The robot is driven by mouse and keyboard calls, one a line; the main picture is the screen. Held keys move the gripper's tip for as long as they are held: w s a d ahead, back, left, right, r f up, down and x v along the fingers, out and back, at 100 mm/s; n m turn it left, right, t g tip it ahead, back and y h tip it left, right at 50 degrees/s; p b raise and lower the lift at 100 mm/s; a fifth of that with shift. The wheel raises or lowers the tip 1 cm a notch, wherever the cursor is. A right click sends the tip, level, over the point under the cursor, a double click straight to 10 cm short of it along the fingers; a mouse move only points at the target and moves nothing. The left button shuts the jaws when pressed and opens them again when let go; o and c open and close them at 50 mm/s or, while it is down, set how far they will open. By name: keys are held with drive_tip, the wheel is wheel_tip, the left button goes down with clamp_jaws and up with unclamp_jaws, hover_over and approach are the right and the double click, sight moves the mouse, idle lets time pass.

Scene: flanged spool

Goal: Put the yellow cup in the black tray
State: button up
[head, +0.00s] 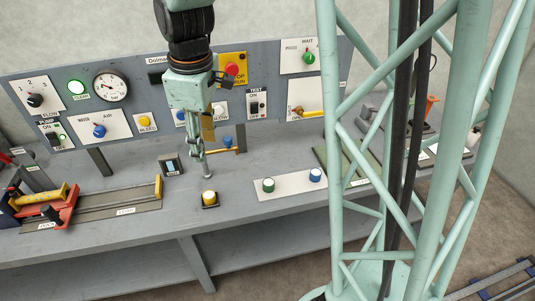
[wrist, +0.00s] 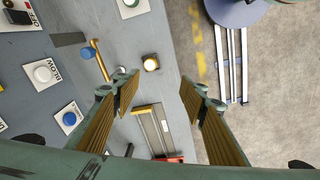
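The small yellow cup (head: 209,196) stands upright in the small square black tray (head: 210,206) near the front edge of the bench. In the wrist view the cup (wrist: 150,63) shows a pale top, with the dark edge of the tray around it. My gripper (head: 207,160) is above and behind the cup in the head view. In the wrist view its fingers are spread wide with nothing between them (wrist: 157,92). The cup lies beyond the fingertips, apart from them.
A white plate (head: 290,186) holds a green cup (head: 268,185) and a blue cup (head: 315,175) to the right. A yellow-barred lever with a blue knob (head: 227,142) stands behind my gripper. An orange clamp fixture (head: 62,207) is at left. The control panel (head: 150,75) rises behind.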

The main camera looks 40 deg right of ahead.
drive_tip(key=s+r+m+t, duration=0.1)
drive_tip(key=s+r+m, duration=0.2)
drive_tip(key=s, duration=0.6)
drive_tip(key=s+r+m, duration=0.3)
drive_tip(key=s+r, duration=0.5)
drive_tip(key=s, duration=0.2)
drive_tip(key=s+r+m+t, duration=0.1)
drive_tip(key=s+r+m, duration=0.2)
drive_tip(key=s+r, duration=0.3)
drive_tip(key=s, duration=0.4)
drive_tip(key=shift+r+t, duration=0.2)
drive_tip(key=shift+t, duration=0.1)
drive_tip(key=shift+s, duration=0.1)
